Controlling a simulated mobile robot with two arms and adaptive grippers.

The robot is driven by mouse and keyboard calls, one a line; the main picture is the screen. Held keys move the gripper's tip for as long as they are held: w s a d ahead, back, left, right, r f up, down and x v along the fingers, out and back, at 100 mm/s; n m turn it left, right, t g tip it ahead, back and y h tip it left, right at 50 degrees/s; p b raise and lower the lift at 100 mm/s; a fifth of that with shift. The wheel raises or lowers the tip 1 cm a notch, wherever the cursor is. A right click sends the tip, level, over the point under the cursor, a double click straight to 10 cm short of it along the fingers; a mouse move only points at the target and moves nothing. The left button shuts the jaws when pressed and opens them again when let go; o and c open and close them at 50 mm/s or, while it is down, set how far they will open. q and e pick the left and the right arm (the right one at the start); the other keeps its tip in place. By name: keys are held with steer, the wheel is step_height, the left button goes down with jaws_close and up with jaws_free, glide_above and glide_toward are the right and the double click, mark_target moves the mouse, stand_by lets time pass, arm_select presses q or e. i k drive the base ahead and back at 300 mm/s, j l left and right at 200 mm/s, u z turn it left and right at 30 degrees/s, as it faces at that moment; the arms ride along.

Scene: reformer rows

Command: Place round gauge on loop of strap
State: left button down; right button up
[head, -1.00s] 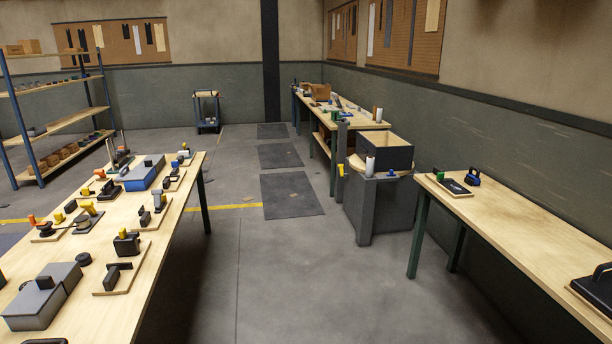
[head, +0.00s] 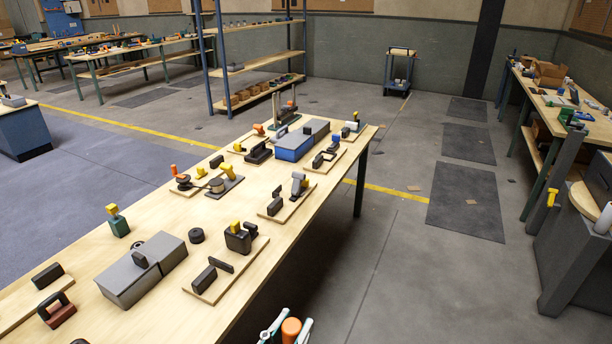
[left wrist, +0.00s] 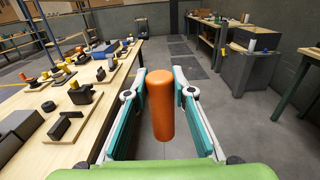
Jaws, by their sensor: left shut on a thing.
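My left gripper (head: 285,332) shows at the bottom edge of the head view, beside the long wooden table. It is shut on an orange rounded cylinder (left wrist: 160,104), which stands upright between the teal fingers in the left wrist view. The orange end (head: 291,329) also shows in the head view; its lower part is hidden, and I cannot tell whether it belongs to the round gauge. A small round coil-like piece (head: 217,186) sits on the table, and a black round piece (head: 196,236) lies nearer. I cannot tell which thing is the loop of strap. My right gripper is not in view.
The long wooden table (head: 170,320) holds several boards with small parts. A grey box (head: 130,282) and a blue-grey box (head: 293,147) stand on it. Open floor (head: 400,270) lies right of the table. A shelf rack (head: 255,62) stands behind it.

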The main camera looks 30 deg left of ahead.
mark_target(283, 194)
steer(key=i+u, duration=0.2)
steer(key=i, duration=0.35)
steer(key=i+l+u, duration=0.1)
steer(key=i+u, duration=0.15)
steer(key=i, duration=0.35)
steer(key=i+l+u, duration=0.2)
steer(key=i, duration=0.35)
steer(key=i+u, duration=0.3)
steer(key=i+l+u, duration=0.3)
steer(key=i+j, duration=0.1)
